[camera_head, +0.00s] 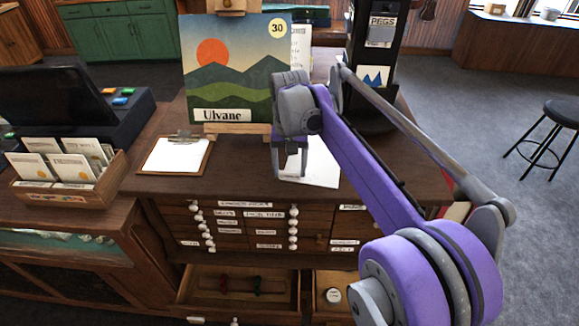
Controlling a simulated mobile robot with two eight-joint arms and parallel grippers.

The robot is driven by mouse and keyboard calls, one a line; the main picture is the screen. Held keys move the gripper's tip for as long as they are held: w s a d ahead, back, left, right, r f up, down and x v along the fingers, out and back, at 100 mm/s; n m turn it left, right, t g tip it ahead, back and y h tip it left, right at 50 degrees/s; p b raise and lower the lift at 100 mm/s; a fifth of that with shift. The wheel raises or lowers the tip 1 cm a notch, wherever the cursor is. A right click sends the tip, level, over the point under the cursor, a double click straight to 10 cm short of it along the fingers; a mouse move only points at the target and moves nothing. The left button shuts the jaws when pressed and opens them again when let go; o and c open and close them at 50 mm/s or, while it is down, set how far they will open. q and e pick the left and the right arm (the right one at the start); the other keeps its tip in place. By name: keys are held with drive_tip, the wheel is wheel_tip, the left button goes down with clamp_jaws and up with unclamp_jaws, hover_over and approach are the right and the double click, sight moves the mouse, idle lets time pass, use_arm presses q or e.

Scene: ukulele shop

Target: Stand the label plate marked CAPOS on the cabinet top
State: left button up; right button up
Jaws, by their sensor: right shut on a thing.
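My right gripper (291,166) points down over the front part of the dark wooden cabinet top (240,176). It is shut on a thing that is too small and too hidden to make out. No plate with the word CAPOS can be read in this view. The cabinet front below carries several small white labels, too blurred to read surely. My left gripper is not in view.
A sunset picture marked Ulvane (226,75) stands behind the gripper. A clipboard (176,155) and a white sheet (321,164) lie on either side. A black PEGS stand (371,60) is behind right. A lower drawer (200,289) is open. A card box (68,177) stands left.

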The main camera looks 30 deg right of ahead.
drive_tip(key=shift+f, duration=0.55)
drive_tip(key=o, duration=1.3)
wheel_tip(320, 180, up, 11)
drive_tip(key=s+a+f+n+t, duration=0.2)
drive_tip(key=s+a+f, duration=0.1)
drive_tip(key=s+f, duration=0.3)
drive_tip(key=s+a+f+n+t, duration=0.2)
drive_tip(key=s+a+f, duration=0.2)
drive_tip(key=s+f, duration=0.2)
drive_tip(key=s+a+f+n+t, duration=0.2)
drive_tip(key=s+a+f, duration=0.1)
drive_tip(key=s+f, duration=0.4)
drive_tip(key=shift+a+f, duration=0.25)
drive_tip(key=shift+f, duration=0.9)
